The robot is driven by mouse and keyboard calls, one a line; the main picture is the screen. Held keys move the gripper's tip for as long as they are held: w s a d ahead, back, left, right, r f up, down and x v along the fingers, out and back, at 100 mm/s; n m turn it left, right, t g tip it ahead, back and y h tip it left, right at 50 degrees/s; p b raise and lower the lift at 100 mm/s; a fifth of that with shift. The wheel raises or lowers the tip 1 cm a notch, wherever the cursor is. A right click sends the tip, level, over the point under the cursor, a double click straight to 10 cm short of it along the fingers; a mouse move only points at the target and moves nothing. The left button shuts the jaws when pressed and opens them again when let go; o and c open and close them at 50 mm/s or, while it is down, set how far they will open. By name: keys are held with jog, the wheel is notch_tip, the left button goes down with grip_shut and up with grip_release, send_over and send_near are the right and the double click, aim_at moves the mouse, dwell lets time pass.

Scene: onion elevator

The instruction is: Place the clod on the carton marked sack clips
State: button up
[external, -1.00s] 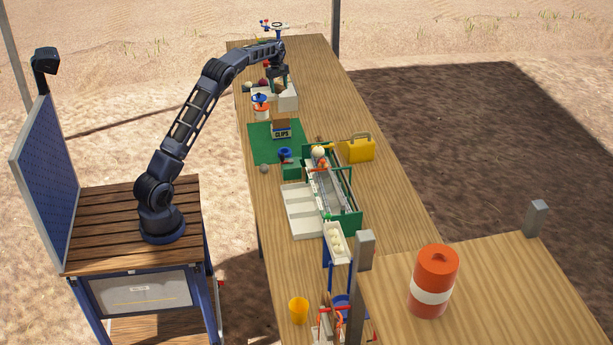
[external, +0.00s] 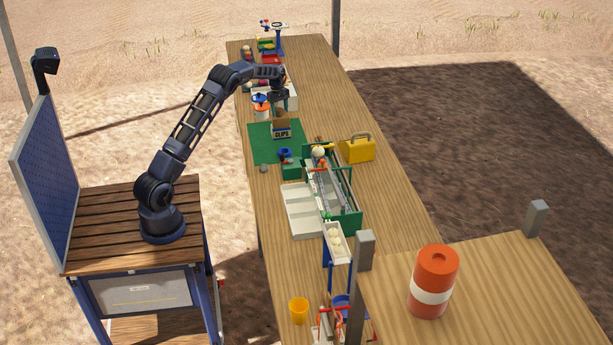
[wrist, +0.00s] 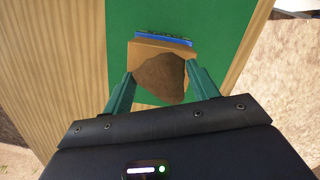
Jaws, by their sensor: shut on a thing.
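The clod (wrist: 160,78) is a brown, rough lump between the two green fingers of my gripper (wrist: 158,88) in the wrist view. My gripper is shut on it. In the external view my gripper (external: 281,108) is above the carton marked clips (external: 282,131), with the clod (external: 281,117) small and dark under it. The carton is a brown box with a dark label reading "CLIPS" on the green mat. In the wrist view the carton (wrist: 146,46) shows behind the clod, which covers part of its top. I cannot tell whether clod and carton touch.
The green mat (external: 260,149) lies around the carton. The table right of the carton is bare.

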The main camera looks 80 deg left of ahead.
jog(key=shift+f, duration=0.2)
jog(key=shift+f, duration=0.15)
jog(key=o, duration=1.1)
jog(key=r, duration=0.4)
jog(key=a+r, duration=0.1)
jog(key=r, duration=0.7)
jog(key=shift+s+a+r, duration=0.1)
jog(key=shift+s+a, duration=0.25)
